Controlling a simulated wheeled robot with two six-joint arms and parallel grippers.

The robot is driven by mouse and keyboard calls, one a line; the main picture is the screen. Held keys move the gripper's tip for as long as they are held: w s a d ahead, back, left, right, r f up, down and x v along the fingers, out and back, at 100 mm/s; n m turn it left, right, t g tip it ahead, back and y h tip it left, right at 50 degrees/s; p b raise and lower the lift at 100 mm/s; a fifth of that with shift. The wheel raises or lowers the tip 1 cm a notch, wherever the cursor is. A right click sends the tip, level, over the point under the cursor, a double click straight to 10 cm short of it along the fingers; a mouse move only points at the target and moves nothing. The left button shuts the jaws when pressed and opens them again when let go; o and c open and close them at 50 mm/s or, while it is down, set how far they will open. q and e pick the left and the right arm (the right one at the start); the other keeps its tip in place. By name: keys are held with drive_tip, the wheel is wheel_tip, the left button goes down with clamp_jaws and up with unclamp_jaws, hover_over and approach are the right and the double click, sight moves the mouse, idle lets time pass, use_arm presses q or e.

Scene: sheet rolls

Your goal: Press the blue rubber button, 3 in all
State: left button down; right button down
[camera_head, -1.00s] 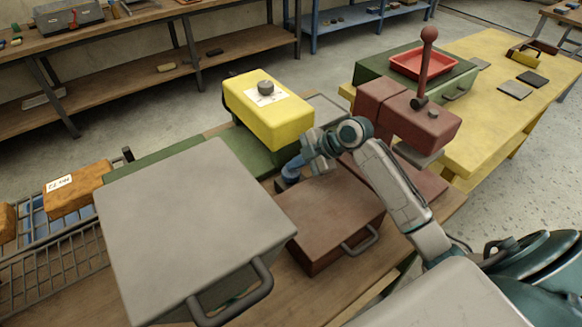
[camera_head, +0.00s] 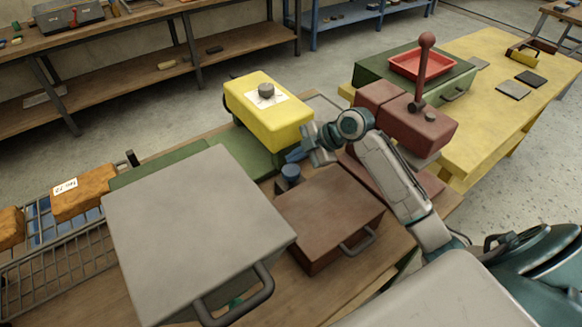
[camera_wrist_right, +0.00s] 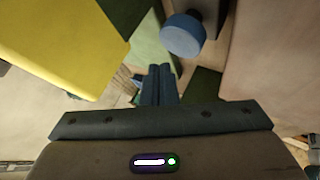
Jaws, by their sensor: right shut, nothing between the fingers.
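The blue rubber button (camera_head: 290,171) is a small round knob with a flat top, between the yellow box and the brown box in the head view. It also shows in the right wrist view (camera_wrist_right: 183,36), ahead and slightly right of my fingertips. My right gripper (camera_head: 293,156) is just above the button, with its blue fingers pointing left and down. In the right wrist view its fingers (camera_wrist_right: 158,70) are together and empty, and a gap shows between them and the button. My left gripper is not in view.
A yellow box (camera_head: 268,112) with a dark knob stands behind the button. A brown handled box (camera_head: 330,215) and a large grey box (camera_head: 195,225) stand in front. A dark red lever machine (camera_head: 408,125) stands right of my gripper. Wire baskets (camera_head: 60,262) are at left.

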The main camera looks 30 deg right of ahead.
sight(295, 170)
drive_tip(key=shift+r+p, duration=1.05)
drive_tip(key=shift+r, duration=0.9)
